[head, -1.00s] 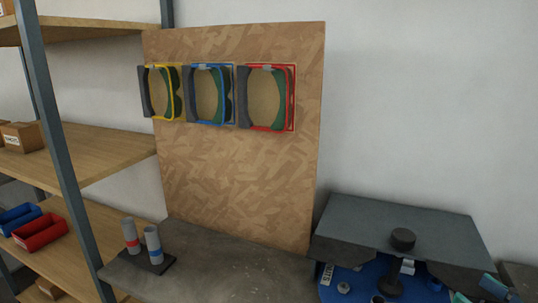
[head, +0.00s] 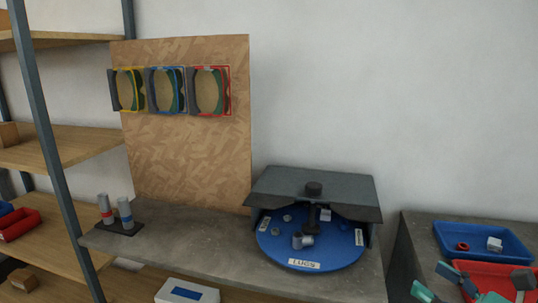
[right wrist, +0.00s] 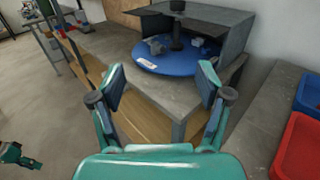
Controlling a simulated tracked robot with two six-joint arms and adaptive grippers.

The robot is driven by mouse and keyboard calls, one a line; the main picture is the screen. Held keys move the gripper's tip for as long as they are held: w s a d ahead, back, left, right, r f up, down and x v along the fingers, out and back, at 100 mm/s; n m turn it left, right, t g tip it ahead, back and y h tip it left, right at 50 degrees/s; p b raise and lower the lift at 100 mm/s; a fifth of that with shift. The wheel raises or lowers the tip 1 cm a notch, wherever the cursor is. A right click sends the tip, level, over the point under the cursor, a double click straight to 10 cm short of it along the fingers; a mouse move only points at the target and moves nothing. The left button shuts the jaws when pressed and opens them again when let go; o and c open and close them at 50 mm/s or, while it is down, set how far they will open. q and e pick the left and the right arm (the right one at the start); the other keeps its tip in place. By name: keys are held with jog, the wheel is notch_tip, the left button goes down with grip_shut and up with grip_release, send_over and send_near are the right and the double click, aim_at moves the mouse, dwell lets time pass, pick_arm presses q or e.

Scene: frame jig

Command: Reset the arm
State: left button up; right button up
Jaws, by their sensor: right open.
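My right gripper (head: 485,281) is at the lower right of the head view, in front of the red tray (head: 482,266). In the right wrist view its two fingers (right wrist: 161,82) stand wide apart with nothing between them. Beyond them is the grey bench with the blue turntable (right wrist: 178,64). A small teal and dark part (right wrist: 18,156) at the lower left of the right wrist view looks like my left arm's end. Its jaws cannot be made out, and the left gripper does not show in the head view.
The blue turntable (head: 310,252), labelled LUGS, sits under a grey cover (head: 313,190). A blue tray (head: 485,236) holds a red ring and a pale block. A board (head: 190,160) carries yellow, blue and red frames. Shelves (head: 60,150) stand left. A white box (head: 187,290) is below the bench.

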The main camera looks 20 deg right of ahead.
jog(key=s+a+f+n+g+p, duration=0.15)
jog(key=a+f+n+g, duration=0.5)
jog(key=f, duration=0.65)
jog(key=s+a+f+n+g+y+b, duration=0.1)
jog(key=s+a+f+n+g, duration=0.2)
jog(key=a+f+n+g, duration=0.7)
jog(key=s+a+f+n+g+p, duration=0.15)
jog(key=a+f+n, duration=0.4)
jog(key=f, duration=1.15)
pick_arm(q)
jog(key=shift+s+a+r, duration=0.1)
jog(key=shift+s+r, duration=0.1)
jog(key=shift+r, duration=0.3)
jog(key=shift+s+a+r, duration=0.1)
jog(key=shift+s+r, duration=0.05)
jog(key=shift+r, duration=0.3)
pick_arm(e)
jog(key=a+f+n, duration=0.4)
jog(key=a+n, duration=0.4)
jog(key=n, duration=0.1)
jog(key=shift+w+f+t+h, duration=0.15)
jog(key=shift+t+h, duration=0.25)
